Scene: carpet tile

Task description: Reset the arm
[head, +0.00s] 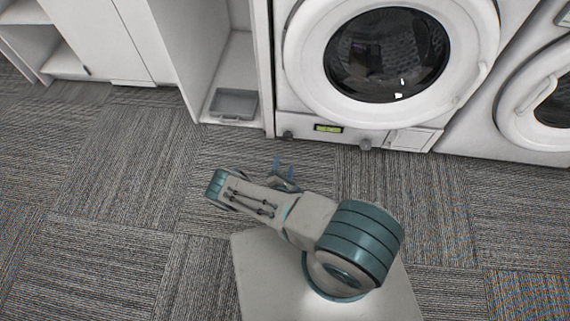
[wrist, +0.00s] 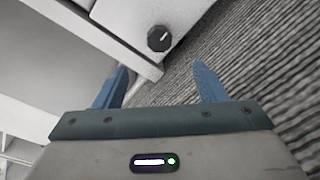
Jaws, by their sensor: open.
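My gripper (head: 283,168) shows in the head view at the far side of my folded arm, above the carpet in front of the washing machine. Only its small blue fingertips stand out there; the arm hides the rest. In the wrist view my gripper (wrist: 161,76) has its two blue fingers spread wide apart. Nothing is between them, so it is open and empty. The arm is bent low over my base.
A front-loading washing machine (head: 290,100) stands ahead, with a second washing machine (head: 480,125) at right. A grey tray (head: 234,104) lies in the open shelf unit at left. A dark knob (wrist: 159,39) shows close ahead. Carpet (head: 110,190) at left is clear.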

